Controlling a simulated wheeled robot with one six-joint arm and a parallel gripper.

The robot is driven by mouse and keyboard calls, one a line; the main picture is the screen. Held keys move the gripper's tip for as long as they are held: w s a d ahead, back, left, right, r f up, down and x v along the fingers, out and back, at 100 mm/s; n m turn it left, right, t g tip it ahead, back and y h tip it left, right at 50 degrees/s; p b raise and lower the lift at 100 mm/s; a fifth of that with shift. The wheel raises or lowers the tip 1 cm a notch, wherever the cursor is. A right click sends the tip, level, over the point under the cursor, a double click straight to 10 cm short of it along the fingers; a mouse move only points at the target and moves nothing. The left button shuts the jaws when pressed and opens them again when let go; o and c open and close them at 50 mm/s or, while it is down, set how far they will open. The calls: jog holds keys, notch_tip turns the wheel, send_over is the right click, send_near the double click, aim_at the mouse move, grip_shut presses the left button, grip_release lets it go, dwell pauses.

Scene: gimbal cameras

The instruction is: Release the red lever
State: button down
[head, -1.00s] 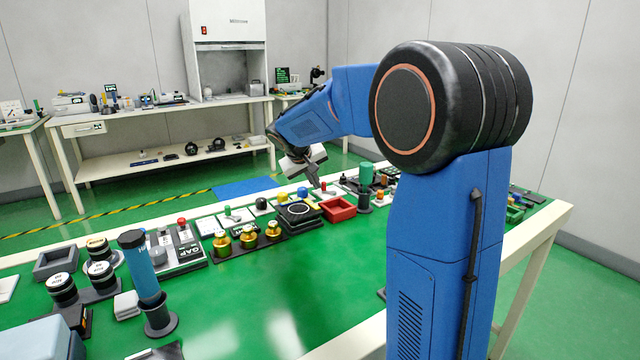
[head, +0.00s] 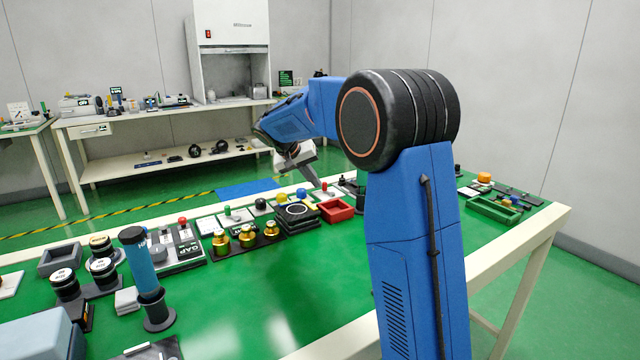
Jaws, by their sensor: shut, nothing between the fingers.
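The red lever (head: 325,186) is a small red knob on a pale plate, behind the red tray, near the far edge of the green table. My gripper (head: 318,185) points down from my blue arm, with its tips right by the red knob. The gripper is shut with nothing visible in it. The fingertips are small in this view, and I cannot tell whether they touch the lever. My gripper partly covers the plate.
A red tray (head: 336,211) and a dark square device (head: 296,216) stand in front of the lever. A green-knobbed lever (head: 228,211) and several coloured knobs are to the left. A green tray (head: 494,210) is at the right. The table's middle front is clear.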

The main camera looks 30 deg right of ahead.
jog(key=m+g, duration=0.1)
jog(key=w+d+m+g, duration=0.1)
jog(key=m, duration=0.1)
jog(key=d+m, duration=0.1)
jog(key=shift+w+g, duration=0.25)
jog(key=shift+g, duration=0.15)
jog(key=shift+d+m, duration=0.3)
jog(key=shift+s+a, duration=0.1)
jog(key=shift+s+a+f, duration=0.1)
jog(key=shift+s+a, duration=0.05)
jog(key=shift+s, duration=0.55)
jog(key=v, duration=1.7)
jog(key=shift+a, duration=0.25)
